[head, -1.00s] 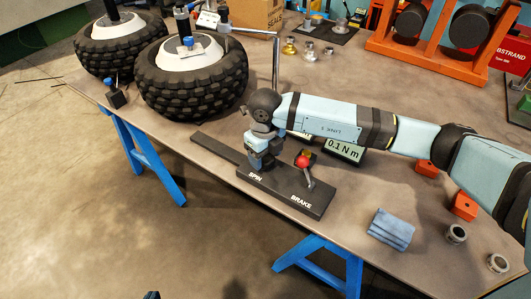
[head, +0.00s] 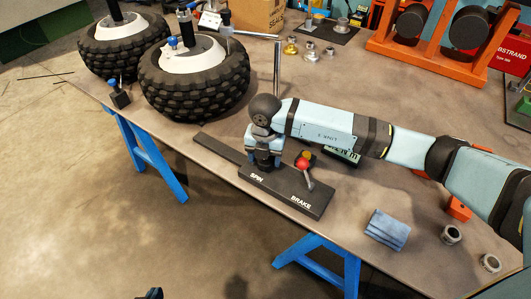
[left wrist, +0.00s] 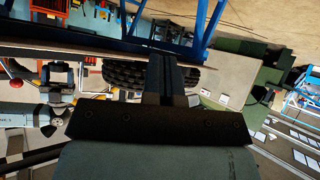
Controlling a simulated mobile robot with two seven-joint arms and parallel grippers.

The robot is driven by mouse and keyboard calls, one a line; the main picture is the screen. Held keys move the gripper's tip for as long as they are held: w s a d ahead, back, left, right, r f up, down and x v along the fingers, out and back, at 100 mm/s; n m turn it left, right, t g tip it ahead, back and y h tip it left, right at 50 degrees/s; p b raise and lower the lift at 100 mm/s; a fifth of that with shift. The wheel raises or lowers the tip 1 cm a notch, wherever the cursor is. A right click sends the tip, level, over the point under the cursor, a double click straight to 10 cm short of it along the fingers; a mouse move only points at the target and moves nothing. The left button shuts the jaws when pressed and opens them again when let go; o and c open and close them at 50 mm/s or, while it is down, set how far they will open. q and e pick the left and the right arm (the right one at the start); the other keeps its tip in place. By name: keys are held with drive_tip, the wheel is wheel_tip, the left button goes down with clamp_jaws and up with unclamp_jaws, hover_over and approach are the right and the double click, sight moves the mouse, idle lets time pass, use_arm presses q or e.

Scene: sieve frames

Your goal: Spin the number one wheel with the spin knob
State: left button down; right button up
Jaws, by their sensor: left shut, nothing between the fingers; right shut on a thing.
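Two black knobby tyres with white hubs stand at the back left of the table in the head view: a nearer wheel (head: 205,92) and a farther wheel (head: 110,58). I cannot tell which is number one. A black control base (head: 284,188) reads SPIN and BRAKE. My right gripper (head: 266,160) points down at the SPIN end, shut on the spin knob, which the fingers mostly hide. A red-topped brake lever (head: 304,166) stands beside it. My left gripper (head: 151,294) barely shows at the bottom edge. In the left wrist view its fingers (left wrist: 166,75) are shut and empty.
A display (head: 343,155) is partly behind my right arm. A folded blue cloth (head: 387,229) and metal rings (head: 451,234) lie to the right. A bent metal post (head: 276,68) rises behind the right gripper. An orange rack (head: 440,50) stands at the back right.

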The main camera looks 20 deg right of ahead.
drive_tip(key=m+p, duration=0.1)
drive_tip(key=m, duration=0.2)
drive_tip(key=shift+r+m+p, duration=0.15)
drive_tip(key=shift+m+p, duration=0.15)
drive_tip(key=shift+m, duration=0.1)
drive_tip(key=m+p, duration=0.1)
drive_tip(key=m, duration=0.2)
drive_tip(key=shift+w+a+m+p, duration=0.1)
drive_tip(key=shift+m+p, duration=0.2)
drive_tip(key=shift+p, duration=0.1)
drive_tip(key=m+p, duration=0.1)
drive_tip(key=m, duration=0.1)
drive_tip(key=shift+m, duration=0.3)
use_arm(q)
drive_tip(key=r, duration=0.3)
drive_tip(key=shift+s+a+p, duration=0.25)
drive_tip(key=shift+s+p, duration=0.05)
drive_tip(key=shift+p, duration=0.05)
use_arm(e)
drive_tip(key=shift+m, duration=0.3)
use_arm(q)
drive_tip(key=shift+r, duration=0.2)
use_arm(e)
drive_tip(key=o, duration=0.9)
wheel_tip(320, 180, up, 14)
drive_tip(key=shift+f, duration=0.2)
